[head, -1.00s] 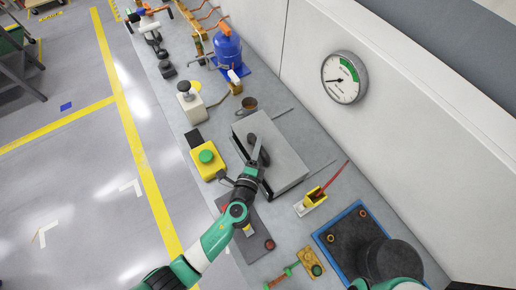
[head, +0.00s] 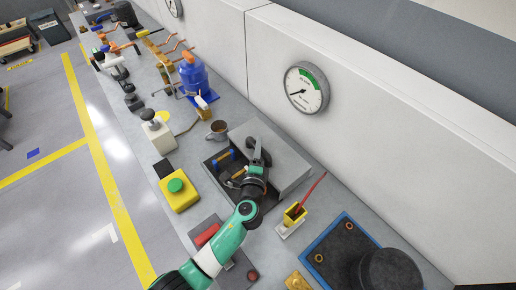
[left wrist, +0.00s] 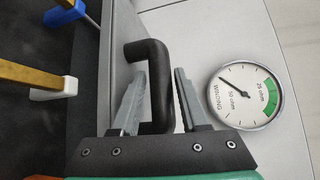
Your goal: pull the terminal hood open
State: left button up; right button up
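The grey terminal hood (head: 287,172) is partly slid toward the wall, and the dark box (head: 212,166) beneath it is open on the near side. My left gripper (head: 257,152) is at the hood's black handle (left wrist: 150,85). My right gripper is not in view.
A yellow box with a green button (head: 178,194) stands left of the box. A round gauge (head: 306,88) is on the wall.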

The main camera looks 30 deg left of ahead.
pick_arm(q)
jog(key=shift+s+d+r, duration=0.1)
jog(key=shift+s, duration=0.15)
jog(key=p+v, duration=0.3)
jog(key=v, duration=0.8)
